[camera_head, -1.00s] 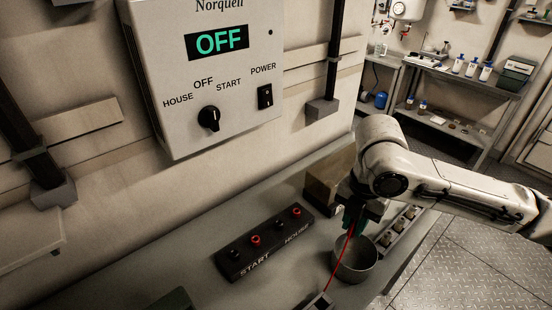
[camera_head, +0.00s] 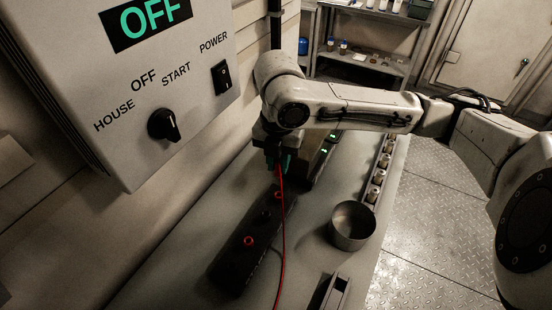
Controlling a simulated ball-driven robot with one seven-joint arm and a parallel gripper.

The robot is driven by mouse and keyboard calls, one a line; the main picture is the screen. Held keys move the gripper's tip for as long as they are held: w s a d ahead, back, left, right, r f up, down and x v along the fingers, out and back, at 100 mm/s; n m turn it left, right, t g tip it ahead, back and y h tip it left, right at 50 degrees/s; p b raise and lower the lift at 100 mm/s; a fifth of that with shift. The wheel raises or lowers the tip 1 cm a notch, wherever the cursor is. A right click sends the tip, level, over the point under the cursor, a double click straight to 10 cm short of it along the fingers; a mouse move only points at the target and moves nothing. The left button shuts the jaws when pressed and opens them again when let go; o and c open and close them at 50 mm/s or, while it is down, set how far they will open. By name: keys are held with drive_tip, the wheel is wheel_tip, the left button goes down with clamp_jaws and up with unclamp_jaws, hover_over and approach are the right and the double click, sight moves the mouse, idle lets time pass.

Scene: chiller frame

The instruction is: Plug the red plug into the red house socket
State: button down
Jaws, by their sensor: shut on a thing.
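The dark socket block (camera_head: 222,278) lies on the bench, tilted away from me in the picture. Its near red socket (camera_head: 249,241) and its far red socket (camera_head: 279,195), on the HOUSE side, both show. My gripper (camera_head: 278,165) points down just above the far end of the block, near the far red socket and apart from it as far as I can see. Its teal fingers are shut on the red plug, which is mostly hidden between them. The red cable (camera_head: 284,235) hangs from the fingers down past the block's right side.
The control box (camera_head: 190,115) with its OFF display, knob (camera_head: 164,125) and power switch (camera_head: 221,78) hangs on the left wall. A round metal bowl (camera_head: 352,227) stands right of the block. A rack of small pieces (camera_head: 372,190) lies beyond it.

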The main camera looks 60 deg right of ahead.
drive_tip(key=shift+f+b, duration=2.45)
drive_tip(key=shift+f, duration=0.45)
drive_tip(key=shift+f+b, duration=1.2)
drive_tip(key=shift+f, duration=0.2)
drive_tip(key=c, duration=0.9)
unclamp_jaws()
drive_tip(key=shift+c, duration=0.2)
wheel_tip(320, 180, up, 11)
drive_tip(key=shift+f+p, duration=0.1)
drive_tip(key=shift+p, duration=0.35)
